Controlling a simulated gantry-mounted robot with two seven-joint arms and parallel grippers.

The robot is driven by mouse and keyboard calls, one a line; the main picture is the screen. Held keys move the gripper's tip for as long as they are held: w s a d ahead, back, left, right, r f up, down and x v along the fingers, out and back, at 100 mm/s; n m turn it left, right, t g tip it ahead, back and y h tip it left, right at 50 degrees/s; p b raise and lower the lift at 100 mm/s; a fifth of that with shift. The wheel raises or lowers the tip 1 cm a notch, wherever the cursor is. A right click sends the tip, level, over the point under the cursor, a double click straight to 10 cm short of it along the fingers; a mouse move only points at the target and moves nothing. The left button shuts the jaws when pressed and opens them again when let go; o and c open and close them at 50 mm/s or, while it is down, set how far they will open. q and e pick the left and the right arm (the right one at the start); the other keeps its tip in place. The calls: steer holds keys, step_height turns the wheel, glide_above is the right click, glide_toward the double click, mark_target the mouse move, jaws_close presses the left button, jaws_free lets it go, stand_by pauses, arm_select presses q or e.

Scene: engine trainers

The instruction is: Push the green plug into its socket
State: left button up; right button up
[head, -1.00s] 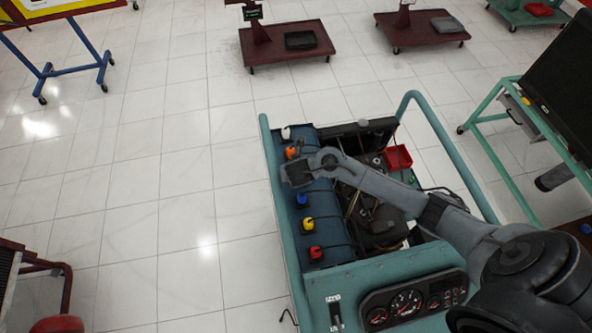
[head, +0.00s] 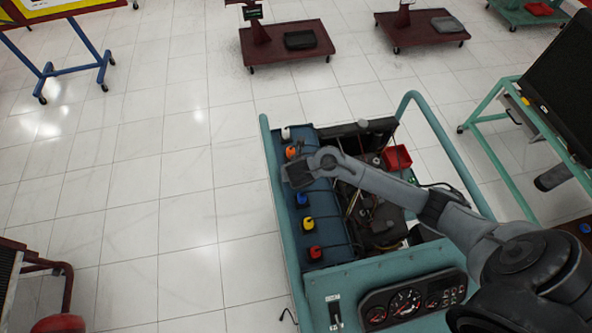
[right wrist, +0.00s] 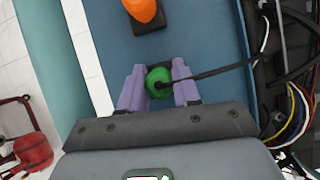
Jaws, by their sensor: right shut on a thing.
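The green plug (right wrist: 158,82) shows in the right wrist view between the two purple fingers of my right gripper (right wrist: 159,88), which is shut on it. A black cable runs from the plug to the right. The plug is over the blue panel (right wrist: 205,28) of the engine trainer; its socket is hidden, and I cannot tell how deep it sits. In the head view my right gripper (head: 297,173) is over the blue panel, between the orange plug (head: 291,152) and the blue plug (head: 302,200), and covers the green plug. My left gripper is not in view.
A white plug (head: 286,134), a yellow plug (head: 308,224) and a red plug (head: 314,253) stand along the same panel. The trainer's green tube frame (head: 275,195) borders it. A red tray (head: 397,158) and loose wires (right wrist: 297,105) lie to the right.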

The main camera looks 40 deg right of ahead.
steer(key=shift+f, duration=0.3)
stand_by(0.7)
steer(key=o, duration=1.1)
steer(key=shift+r, duration=0.2)
steer(key=shift+r+p, duration=1.35)
steer(key=shift+p, duration=0.1)
steer(key=shift+r+p, duration=2)
steer(key=shift+p, duration=0.2)
